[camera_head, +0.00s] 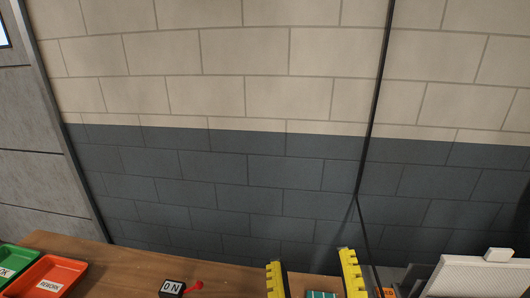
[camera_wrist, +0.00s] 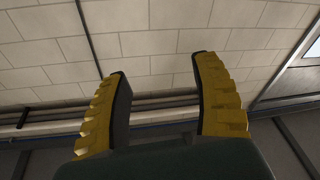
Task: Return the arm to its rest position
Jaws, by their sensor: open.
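My gripper (camera_head: 313,272) shows at the bottom of the head view, its two yellow ridged fingers standing upright and apart. It is open, with nothing between the fingertips. In the wrist view my gripper (camera_wrist: 156,80) also shows open and empty, with only wall and pipes beyond it. The rest of the arm is below the head view and hidden.
A wooden table (camera_head: 120,266) runs along the bottom. A green tray (camera_head: 18,256) and a red tray (camera_head: 70,263) sit at its left. A sign block (camera_head: 172,287) with a red piece (camera_head: 194,287) lies near the middle. White equipment (camera_head: 480,275) stands at right.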

